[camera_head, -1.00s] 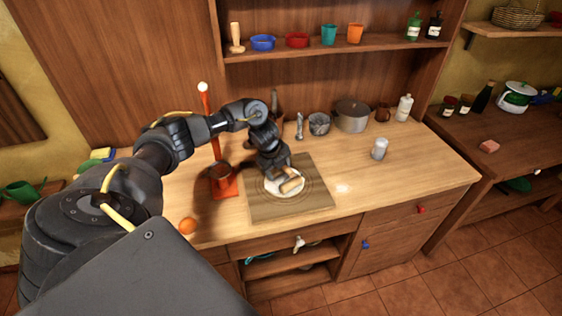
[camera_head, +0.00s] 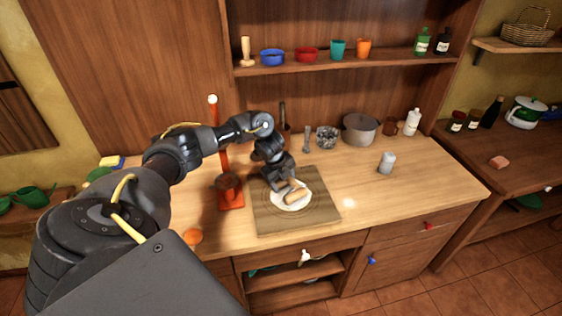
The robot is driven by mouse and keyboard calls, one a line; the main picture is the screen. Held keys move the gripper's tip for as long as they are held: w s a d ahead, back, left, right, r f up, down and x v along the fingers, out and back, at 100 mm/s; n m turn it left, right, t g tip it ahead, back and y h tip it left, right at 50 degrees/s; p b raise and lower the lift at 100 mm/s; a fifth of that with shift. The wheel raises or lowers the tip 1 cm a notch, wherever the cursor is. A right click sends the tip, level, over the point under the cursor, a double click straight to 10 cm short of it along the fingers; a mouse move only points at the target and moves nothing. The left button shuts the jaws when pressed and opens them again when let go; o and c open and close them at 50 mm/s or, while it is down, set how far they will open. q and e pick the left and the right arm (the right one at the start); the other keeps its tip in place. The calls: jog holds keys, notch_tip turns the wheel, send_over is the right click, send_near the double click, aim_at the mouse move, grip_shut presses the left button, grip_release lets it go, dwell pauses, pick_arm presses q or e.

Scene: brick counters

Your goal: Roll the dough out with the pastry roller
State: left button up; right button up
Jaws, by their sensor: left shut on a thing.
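The white, flat round dough (camera_head: 287,205) lies on a square wooden board (camera_head: 322,216) near the counter's front. The pastry roller (camera_head: 296,197), a light wooden cylinder, is over the dough. My left gripper (camera_head: 285,186) reaches down from the upper left and is shut on the roller. The roller seems to rest on the dough, but the small view does not settle contact. The gripper hides part of the roller and the dough's far edge. My right gripper is not in view.
An orange-red stand (camera_head: 231,196) is close left of the board, and an orange (camera_head: 193,237) lies at the front left. A grey pot (camera_head: 360,128) and a white bottle (camera_head: 412,121) stand at the back. A grey shaker (camera_head: 387,162) stands right of the board, with clear counter around it.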

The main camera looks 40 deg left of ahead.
aim_at(291, 191)
pick_arm(q)
jog(key=shift+s+d+r, duration=0.15)
jog(key=shift+d, duration=0.35)
jog(key=shift+s+d+p, duration=0.15)
jog(key=shift+d+p, duration=0.75)
jog(key=shift+d, duration=0.35)
jog(key=shift+s+d+f, duration=0.15)
jog(key=shift+d+f, duration=0.05)
jog(key=shift+d, duration=0.05)
jog(key=shift+w+a+f+b, duration=0.15)
jog(key=shift+a+b, duration=0.1)
jog(key=shift+a, duration=0.35)
jog(key=shift+w+a+f+b, duration=0.1)
jog(key=shift+a+b, duration=0.1)
jog(key=shift+a, duration=0.35)
jog(key=shift+a+r, duration=0.1)
jog(key=shift+a, duration=0.25)
